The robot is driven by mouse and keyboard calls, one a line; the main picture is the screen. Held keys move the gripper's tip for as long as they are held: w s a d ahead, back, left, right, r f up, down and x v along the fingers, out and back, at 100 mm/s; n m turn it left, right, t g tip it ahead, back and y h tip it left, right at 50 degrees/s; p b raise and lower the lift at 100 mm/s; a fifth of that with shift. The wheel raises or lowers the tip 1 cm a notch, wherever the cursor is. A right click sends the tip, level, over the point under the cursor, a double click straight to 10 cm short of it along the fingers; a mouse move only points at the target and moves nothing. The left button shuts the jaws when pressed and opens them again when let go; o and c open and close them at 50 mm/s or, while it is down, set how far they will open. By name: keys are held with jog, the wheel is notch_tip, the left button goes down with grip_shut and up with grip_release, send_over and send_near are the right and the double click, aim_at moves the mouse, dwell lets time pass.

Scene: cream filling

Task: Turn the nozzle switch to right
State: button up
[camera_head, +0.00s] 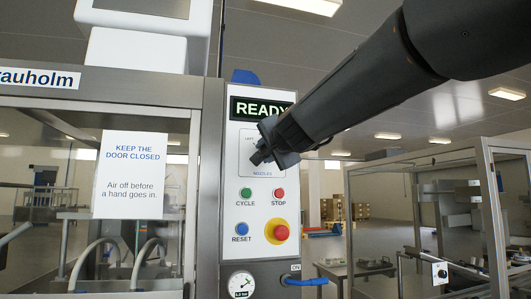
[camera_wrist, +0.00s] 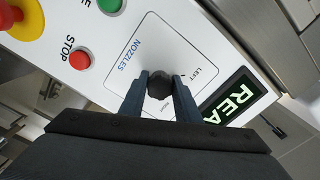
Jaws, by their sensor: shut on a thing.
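The nozzle switch is a black knob (camera_wrist: 159,86) on a white plate marked NOZZLES (camera_wrist: 130,52). My gripper (camera_wrist: 160,79) is shut on the knob, with one finger on each side of it in the wrist view. A LEFT label (camera_wrist: 206,74) shows beside the knob; another small label near it is too blurred to read. Which way the knob points I cannot tell. In the head view my gripper (camera_head: 264,157) covers the knob, and part of the plate (camera_head: 246,142) shows behind it.
Below the switch on the panel are a green CYCLE button (camera_head: 246,194), a red STOP button (camera_head: 278,194), a blue RESET button (camera_head: 242,230) and a red emergency button (camera_head: 281,233). The READY display (camera_head: 262,108) is just above. A glazed door with a notice (camera_head: 130,175) stands left.

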jog(key=o, duration=1)
jog(key=shift+o, duration=0.2)
jog(key=v, duration=0.8)
jog(key=shift+w, duration=0.1)
